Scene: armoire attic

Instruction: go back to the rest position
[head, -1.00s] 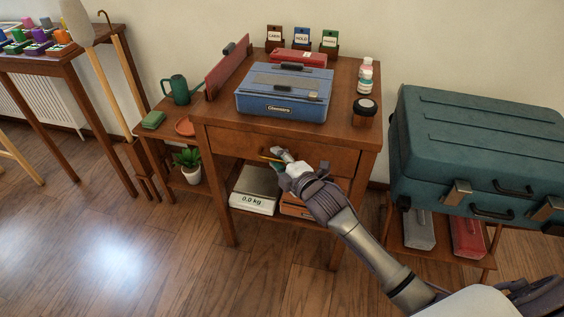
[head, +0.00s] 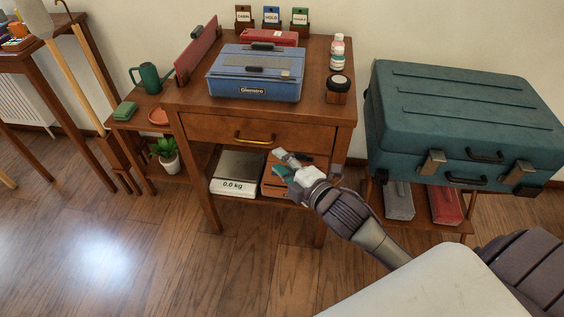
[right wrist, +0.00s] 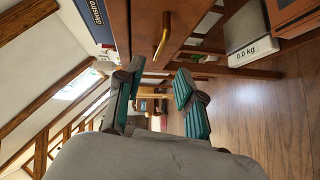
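My right gripper (head: 279,165) is in front of the small wooden desk (head: 180,93), just below and right of the brass drawer handle (head: 253,139). It is apart from the handle. In the right wrist view its two teal-padded fingers (right wrist: 158,103) are spread with nothing between them, and the brass handle (right wrist: 162,36) shows beyond them. The desk's drawer (head: 210,129) looks closed. My left gripper is not in view.
A blue case (head: 225,84) lies on the desk. A scale (head: 235,188) and an orange box (head: 272,184) sit on its lower shelf. A large teal suitcase (head: 460,110) stands on a rack at right. The wooden floor (head: 150,255) in front is clear.

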